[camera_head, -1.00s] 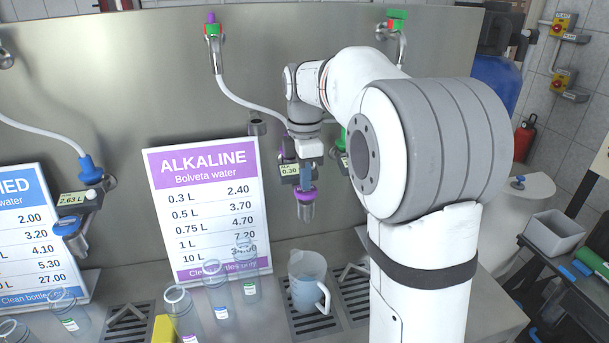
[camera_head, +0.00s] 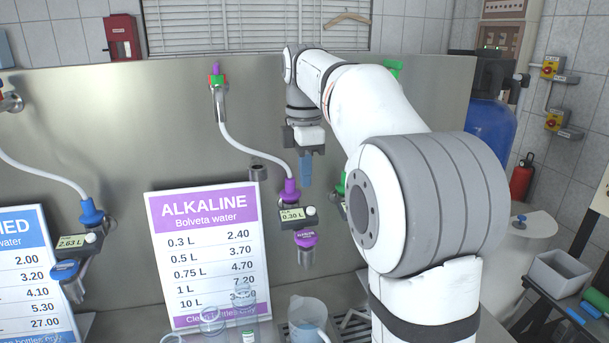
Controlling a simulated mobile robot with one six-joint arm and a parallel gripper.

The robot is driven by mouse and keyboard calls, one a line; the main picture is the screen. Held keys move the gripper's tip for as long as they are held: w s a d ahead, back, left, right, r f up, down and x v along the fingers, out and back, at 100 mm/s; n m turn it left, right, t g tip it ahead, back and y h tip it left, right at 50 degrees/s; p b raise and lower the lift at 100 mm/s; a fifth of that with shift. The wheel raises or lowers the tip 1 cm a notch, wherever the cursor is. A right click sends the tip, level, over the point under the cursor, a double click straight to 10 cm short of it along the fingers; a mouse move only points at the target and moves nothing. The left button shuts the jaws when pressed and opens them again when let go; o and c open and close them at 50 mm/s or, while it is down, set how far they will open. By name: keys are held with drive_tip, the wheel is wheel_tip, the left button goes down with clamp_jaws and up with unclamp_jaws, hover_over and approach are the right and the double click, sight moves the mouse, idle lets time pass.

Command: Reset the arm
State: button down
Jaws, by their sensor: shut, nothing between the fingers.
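My gripper (camera_head: 305,172) hangs at the end of my raised arm, pointing down in front of the steel back panel (camera_head: 130,120). Its blue fingers are shut and empty. It is above and slightly right of the purple alkaline tap (camera_head: 306,240), apart from it. The tap's small meter (camera_head: 298,215) reads 0.30 L, and a hose with a purple fitting (camera_head: 290,192) runs into it. A clear jug (camera_head: 307,318) with water stands below the tap, cut by the bottom edge.
The ALKALINE price sign (camera_head: 207,255) stands left of the tap. Clear bottles (camera_head: 212,320) stand in front of it. A second blue tap (camera_head: 66,270) is at the left. A grey bin (camera_head: 558,270) is at the right. Above the panel is free room.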

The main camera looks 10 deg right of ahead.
drive_tip(key=s+f+m+t, duration=0.1)
drive_tip(key=s+f+m, duration=0.8)
drive_tip(key=s, duration=0.3)
drive_tip(key=s+f+m+t+b, duration=0.1)
drive_tip(key=s+f+m+t, duration=0.1)
drive_tip(key=s+f+m, duration=0.7)
drive_tip(key=shift+s+a+f, duration=0.35)
drive_tip(key=shift+s+f, duration=0.3)
drive_tip(key=shift+s, duration=1.2)
